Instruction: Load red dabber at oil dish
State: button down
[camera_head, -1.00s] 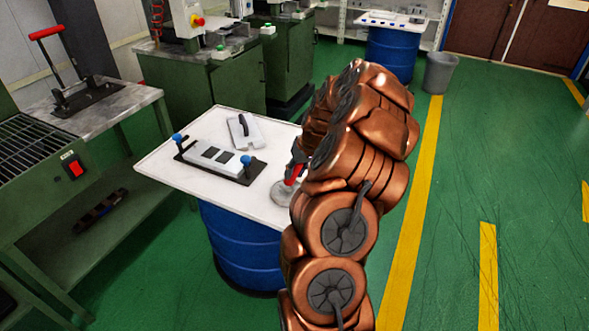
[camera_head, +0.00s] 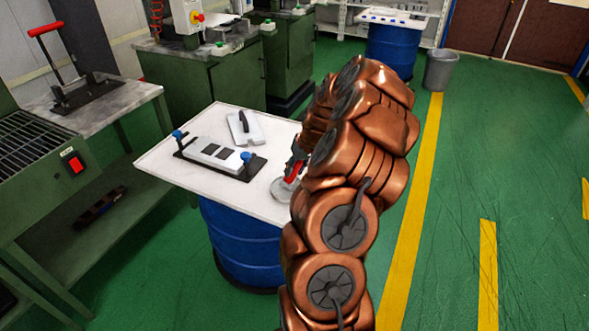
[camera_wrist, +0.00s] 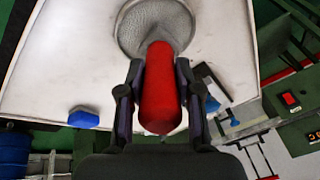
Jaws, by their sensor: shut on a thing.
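The red dabber (camera_wrist: 160,92) is held between the two dark fingers of my gripper (camera_wrist: 160,68) in the wrist view. Its far end overlaps the round grey oil dish (camera_wrist: 140,22); I cannot tell whether it touches the dish. In the head view the red dabber (camera_head: 291,173) tilts over the oil dish (camera_head: 280,192), at the right side of the white tabletop. My gripper (camera_head: 297,160) is mostly hidden there by my copper arm.
The white tabletop (camera_head: 165,168) stands on a blue drum (camera_head: 238,240). A mould plate (camera_head: 216,157) with two blue knobs lies left of the dish, and a white block with a dark handle (camera_head: 243,128) lies behind it. Green machine benches stand left and behind.

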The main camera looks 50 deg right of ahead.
jog(key=shift+f+b, duration=0.5)
jog(key=shift+b, duration=0.15)
dwell(2.7)
jog(key=shift+r, duration=0.15)
jog(key=shift+r, duration=3.45)
